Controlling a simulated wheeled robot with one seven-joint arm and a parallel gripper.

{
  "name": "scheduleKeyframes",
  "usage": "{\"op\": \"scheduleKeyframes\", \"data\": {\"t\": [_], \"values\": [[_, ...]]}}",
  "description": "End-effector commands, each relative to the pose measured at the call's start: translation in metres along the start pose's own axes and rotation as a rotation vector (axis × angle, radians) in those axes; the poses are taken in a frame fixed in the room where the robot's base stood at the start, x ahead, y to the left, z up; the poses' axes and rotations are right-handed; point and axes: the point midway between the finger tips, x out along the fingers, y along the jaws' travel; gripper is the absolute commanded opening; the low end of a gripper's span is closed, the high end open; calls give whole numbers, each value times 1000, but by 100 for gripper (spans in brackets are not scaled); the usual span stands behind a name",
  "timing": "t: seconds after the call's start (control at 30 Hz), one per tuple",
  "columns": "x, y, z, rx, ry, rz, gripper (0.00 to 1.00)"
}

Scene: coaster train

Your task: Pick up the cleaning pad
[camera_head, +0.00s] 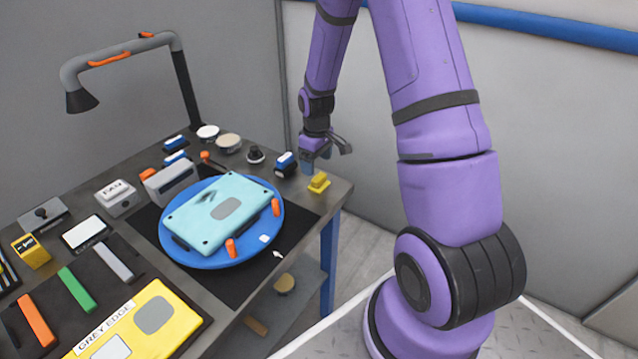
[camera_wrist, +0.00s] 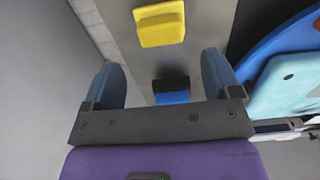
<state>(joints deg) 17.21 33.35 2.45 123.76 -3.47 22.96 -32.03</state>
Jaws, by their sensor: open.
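No label shows which item is the cleaning pad. A small yellow block (camera_head: 318,183) with a raised top sits at the table's right corner; it also shows in the wrist view (camera_wrist: 160,24), beyond my fingertips. A blue, white and black block (camera_head: 286,164) stands just left of it, near the back edge. A blue and black piece, apparently this block (camera_wrist: 172,92), shows between my fingers in the wrist view, partly hidden by the gripper body. My gripper (camera_head: 328,160) is open and empty, above the table's right corner. Its two fingers (camera_wrist: 162,72) are spread wide.
A blue turntable (camera_head: 190,256) with a teal panel (camera_head: 222,210) lies left of the gripper. A black knob (camera_head: 255,154) and round pads (camera_head: 228,143) stand along the back. A lamp (camera_head: 120,48) rises at the back left.

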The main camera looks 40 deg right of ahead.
Motion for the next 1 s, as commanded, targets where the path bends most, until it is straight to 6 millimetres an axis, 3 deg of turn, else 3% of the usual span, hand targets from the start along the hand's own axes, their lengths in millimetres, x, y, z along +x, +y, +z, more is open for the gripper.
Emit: {"op": "scheduleKeyframes", "data": {"t": [0.23,0.53,0.87,0.9,1.0], "values": [[16,-1,0,0,-1,-1,83],[54,-2,0,0,-2,-2,83],[60,-2,-1,0,1,0,83],[60,-2,-1,0,1,0,81],[60,-2,-1,0,1,0,58]]}}
